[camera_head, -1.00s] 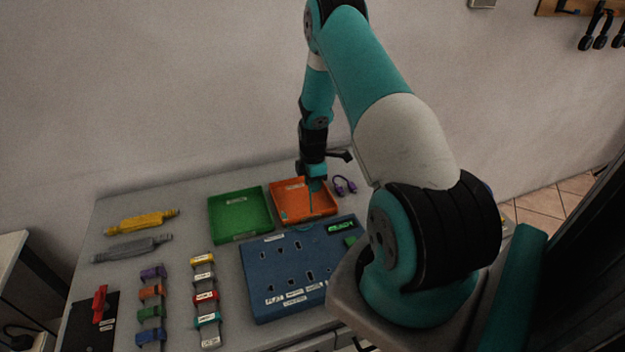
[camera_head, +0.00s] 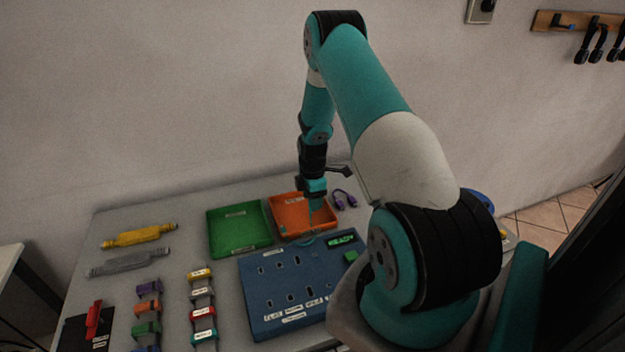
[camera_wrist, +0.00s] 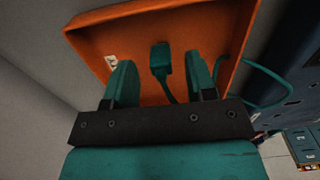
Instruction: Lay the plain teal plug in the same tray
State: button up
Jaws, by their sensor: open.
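The teal plug (camera_wrist: 160,60) shows in the wrist view inside the orange tray (camera_wrist: 150,14), between my spread fingers, with a gap on either side. Its teal cable (camera_wrist: 262,103) runs over the tray's edge to the right. My gripper (camera_wrist: 161,80) is open, its two teal fingers pointing into the tray. In the head view my gripper (camera_head: 312,203) is above the orange tray (camera_head: 285,205), and the plug is too small to make out there. I cannot tell for sure whether the plug rests fully on the tray floor.
A green tray (camera_head: 238,216) stands left of the orange one, and a blue board (camera_head: 262,300) with slots lies in front. Yellow (camera_head: 138,236) and grey (camera_head: 128,262) connectors lie at left. Several coloured clips stand in front.

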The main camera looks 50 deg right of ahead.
notch_tip(320, 180, up, 17)
jog(key=b, duration=0.2)
jog(key=shift+f+b, duration=0.2)
jog(key=shift+b, duration=0.2)
jog(key=s+a+r+m+t+y, duration=0.1)
jog(key=a+r, duration=0.4)
jog(key=a, duration=0.8)
jog(key=s+a+r+m+y, duration=0.1)
jog(key=a+r, duration=0.4)
jog(key=a, duration=0.7)
jog(key=s+a+r+m+g+y, duration=0.1)
jog(key=s+a+r, duration=0.3)
jog(key=s+a, duration=1.2)
jog(key=s+m+y, duration=0.1)
jog(key=s, duration=0.1)
jog(key=shift+s+a+r+m, duration=0.2)
jog(key=shift+s+a+m, duration=0.1)
jog(key=shift+a, duration=0.05)
jog(key=shift+c, duration=0.8)
